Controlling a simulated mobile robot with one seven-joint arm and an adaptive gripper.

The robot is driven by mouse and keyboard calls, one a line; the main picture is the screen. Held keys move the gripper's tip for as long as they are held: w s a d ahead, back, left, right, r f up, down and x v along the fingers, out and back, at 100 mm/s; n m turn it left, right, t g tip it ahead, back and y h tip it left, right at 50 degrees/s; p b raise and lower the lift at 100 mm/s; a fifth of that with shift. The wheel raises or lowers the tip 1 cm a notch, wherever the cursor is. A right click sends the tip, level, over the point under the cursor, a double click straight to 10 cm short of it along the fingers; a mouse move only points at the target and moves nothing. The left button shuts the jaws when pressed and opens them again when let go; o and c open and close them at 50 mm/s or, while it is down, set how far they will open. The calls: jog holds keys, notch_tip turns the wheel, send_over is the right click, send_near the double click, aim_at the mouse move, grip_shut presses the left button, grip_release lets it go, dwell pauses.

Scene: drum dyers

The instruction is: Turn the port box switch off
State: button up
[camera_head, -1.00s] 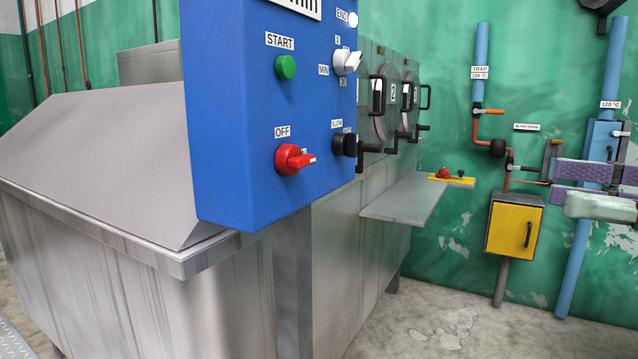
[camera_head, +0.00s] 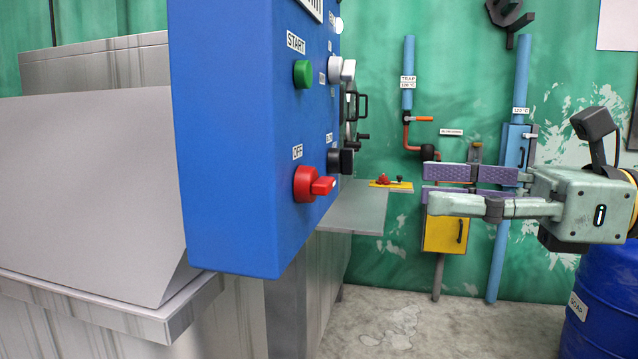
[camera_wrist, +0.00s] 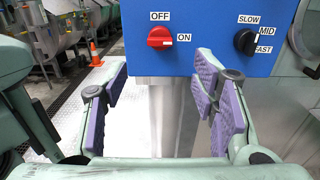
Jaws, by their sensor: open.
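A blue control box (camera_head: 235,140) fills the left middle of the head view. On it is a red rotary switch (camera_head: 314,184), labelled OFF above. In the wrist view the red switch (camera_wrist: 161,38) has OFF above and ON to its right. Its handle lies sideways, toward the ON side. My gripper (camera_head: 428,187) is open and empty, right of the box in the head view and pointing toward it. In the wrist view its purple-padded fingers (camera_wrist: 161,84) stand apart, below the switch and either side of it. They are apart from the switch.
A black SLOW/MID/FAST knob (camera_wrist: 245,42) is right of the red switch. A green START button (camera_head: 302,74) and white knob (camera_head: 340,70) sit higher. A steel shelf (camera_head: 355,208) juts out behind the box. A blue drum (camera_head: 603,300) stands at right. The floor between is clear.

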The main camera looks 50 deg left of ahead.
aim_at(332, 186)
jog(key=p+x, duration=0.1)
jog(key=x, duration=0.9)
jog(key=shift+s+a, duration=0.1)
jog(key=shift+s, duration=0.05)
jog(key=shift+c, duration=0.5)
jog(key=c, duration=1.1)
jog(key=shift+o, duration=0.2)
